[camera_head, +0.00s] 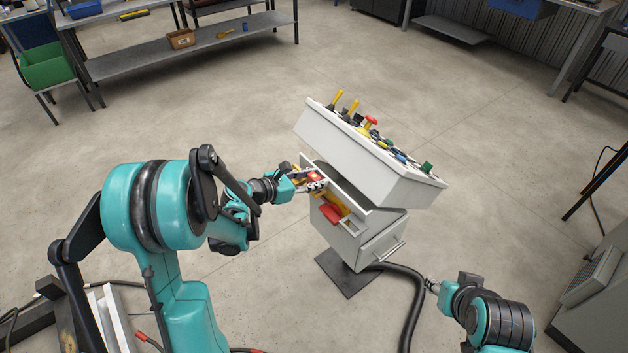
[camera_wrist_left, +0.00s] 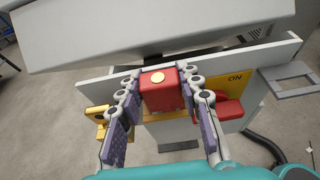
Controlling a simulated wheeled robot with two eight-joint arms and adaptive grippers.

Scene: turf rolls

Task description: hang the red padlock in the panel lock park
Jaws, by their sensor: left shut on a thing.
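The red padlock (camera_wrist_left: 160,92) is a red block with a round brass spot, held between the purple-padded fingers of my left gripper (camera_wrist_left: 162,112). Its shackle is not visible. In the head view, my left gripper (camera_head: 312,182) holds the padlock (camera_head: 315,176) at the upper left of the white panel (camera_head: 350,203). The padlock is in front of a yellow plate (camera_wrist_left: 236,83) marked ON; I cannot tell whether it touches it. Which part is the lock park is unclear. My right gripper (camera_head: 432,285) is small and low right in the head view, away from the panel.
A red switch handle (camera_head: 330,214) sticks out beside the padlock. The sloped control desk (camera_head: 370,155) overhangs from above. A yellow piece (camera_wrist_left: 98,122) shows left of the fingers. A black hose (camera_head: 412,300) lies on the floor.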

